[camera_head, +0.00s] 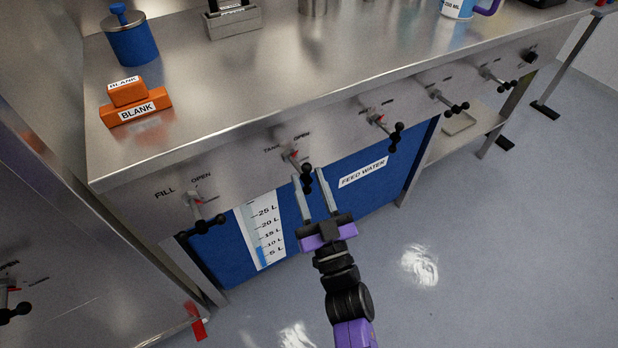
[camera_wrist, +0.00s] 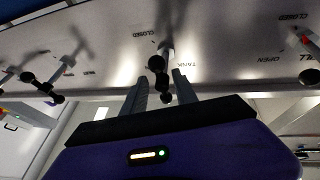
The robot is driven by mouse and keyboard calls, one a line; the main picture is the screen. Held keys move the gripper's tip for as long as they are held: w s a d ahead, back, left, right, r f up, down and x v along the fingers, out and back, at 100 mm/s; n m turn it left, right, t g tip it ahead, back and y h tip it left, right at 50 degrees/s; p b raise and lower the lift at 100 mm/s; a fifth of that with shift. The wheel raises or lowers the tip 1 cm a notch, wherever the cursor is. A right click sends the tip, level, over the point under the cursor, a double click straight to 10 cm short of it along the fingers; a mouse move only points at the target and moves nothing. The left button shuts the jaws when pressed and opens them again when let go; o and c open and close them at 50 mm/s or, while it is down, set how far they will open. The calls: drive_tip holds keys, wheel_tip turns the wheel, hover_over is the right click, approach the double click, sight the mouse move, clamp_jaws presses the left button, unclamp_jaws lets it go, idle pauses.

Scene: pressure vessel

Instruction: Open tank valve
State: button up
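The tank valve (camera_head: 291,156) is on the front panel of the steel bench, with "TANK" and "OPEN" lettering above it. Its black knobbed handle (camera_head: 306,184) points downward. The valve also shows in the wrist view (camera_wrist: 158,66), where the panel lettering is upside down and "CLOSED" can be read nearby. My gripper (camera_head: 308,177) is open in front of this valve. In the wrist view its two fingers (camera_wrist: 160,85) stand apart on either side of the black knobs. I cannot tell whether either finger touches the handle.
The fill valve (camera_head: 198,212) is to the left; several similar valves, including one nearby (camera_head: 384,126), line the panel to the right. Below is a blue feed water tank (camera_head: 340,205) with a litre gauge (camera_head: 262,232). Open floor (camera_head: 480,240) lies at the right.

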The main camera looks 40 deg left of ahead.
drive_tip(key=p+v, duration=0.1)
drive_tip(key=v, duration=0.6)
idle(0.4)
